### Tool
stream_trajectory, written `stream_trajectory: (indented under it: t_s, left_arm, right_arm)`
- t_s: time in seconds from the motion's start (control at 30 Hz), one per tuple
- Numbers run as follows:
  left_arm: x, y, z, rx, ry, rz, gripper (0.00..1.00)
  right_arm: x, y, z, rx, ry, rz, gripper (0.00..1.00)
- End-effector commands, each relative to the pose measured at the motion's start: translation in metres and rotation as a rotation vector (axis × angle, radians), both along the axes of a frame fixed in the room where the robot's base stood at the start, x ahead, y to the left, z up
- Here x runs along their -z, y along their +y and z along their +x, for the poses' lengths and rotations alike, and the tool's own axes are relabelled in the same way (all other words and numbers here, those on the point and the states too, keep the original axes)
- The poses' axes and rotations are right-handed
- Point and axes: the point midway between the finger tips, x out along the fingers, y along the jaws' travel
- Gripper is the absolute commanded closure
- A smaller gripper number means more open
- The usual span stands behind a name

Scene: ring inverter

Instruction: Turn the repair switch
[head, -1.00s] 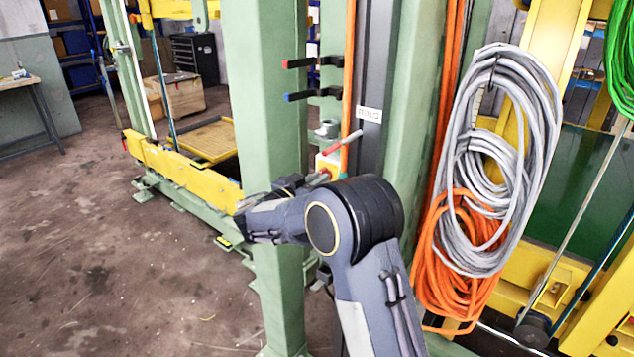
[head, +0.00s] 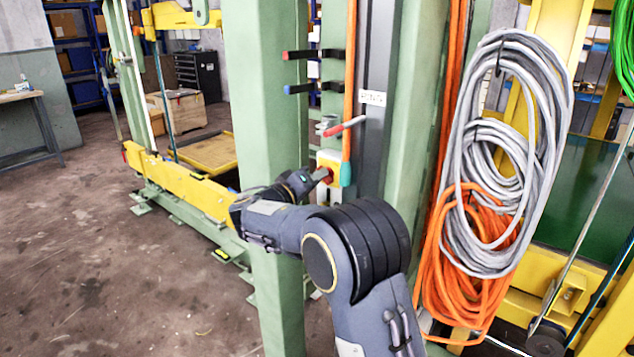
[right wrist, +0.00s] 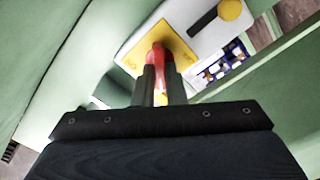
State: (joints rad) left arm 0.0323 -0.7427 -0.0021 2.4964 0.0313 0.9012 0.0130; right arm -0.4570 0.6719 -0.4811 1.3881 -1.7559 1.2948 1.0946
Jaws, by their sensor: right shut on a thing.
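The repair switch is a red rotary knob (right wrist: 158,57) on a yellow and white box (head: 331,162), fixed to the green post structure. In the head view the box sits just below a red-handled lever. My right gripper (head: 322,175) reaches it from the left, in front of the near green post. In the right wrist view the two dark fingers of my right gripper (right wrist: 158,84) are shut on the red knob, one on each side. The knob's lower part is hidden between the fingers. My left gripper is in neither view.
The red-handled lever (head: 344,127) sticks out just above the box. The thick green post (head: 268,90) stands close to my right arm. Grey cable coils (head: 508,150) and orange cable coils (head: 465,265) hang at right.

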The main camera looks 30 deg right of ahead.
Motion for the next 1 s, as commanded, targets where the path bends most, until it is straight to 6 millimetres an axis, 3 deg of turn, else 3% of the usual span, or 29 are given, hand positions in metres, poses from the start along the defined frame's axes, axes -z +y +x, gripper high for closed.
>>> stream_trajectory:
  t_s: [0.5,1.0]
  left_arm:
    - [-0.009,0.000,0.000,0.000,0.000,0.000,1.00]
    - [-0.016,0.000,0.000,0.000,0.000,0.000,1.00]
  right_arm:
    - [0.001,0.001,0.001,0.000,0.427,-0.176,1.00]
    - [0.004,0.001,0.001,-0.001,0.623,-0.256,1.00]
